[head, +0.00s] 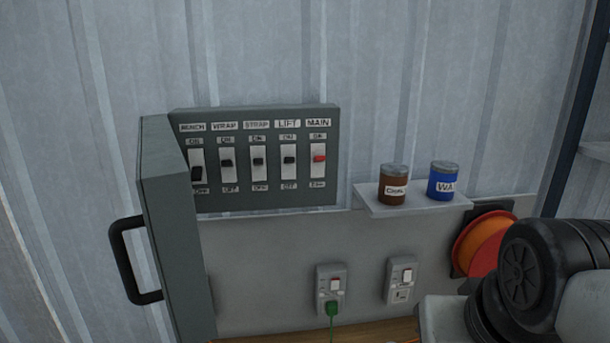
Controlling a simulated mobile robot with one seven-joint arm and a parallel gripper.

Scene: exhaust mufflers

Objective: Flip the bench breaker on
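The breaker panel (262,199) is a grey box on the corrugated wall, left of centre in the head view, with switches labelled BENCH, WRAP, STRAP, LIFT and MAIN. ON is marked above each switch and OFF below. The bench breaker (196,174) is the leftmost, with its black toggle low in its slot, near OFF and lower than the other toggles. The main breaker (319,158) has a red toggle. Part of my arm shows at the lower right, well away from the panel. My gripper's fingers are not in view.
The panel's door (178,225) stands open at the left, its black handle (130,262) jutting left, close beside the bench breaker. A shelf (415,208) holds a brown can (394,186) and a blue can (443,182). Sockets (331,282) and an orange reel (480,245) are below.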

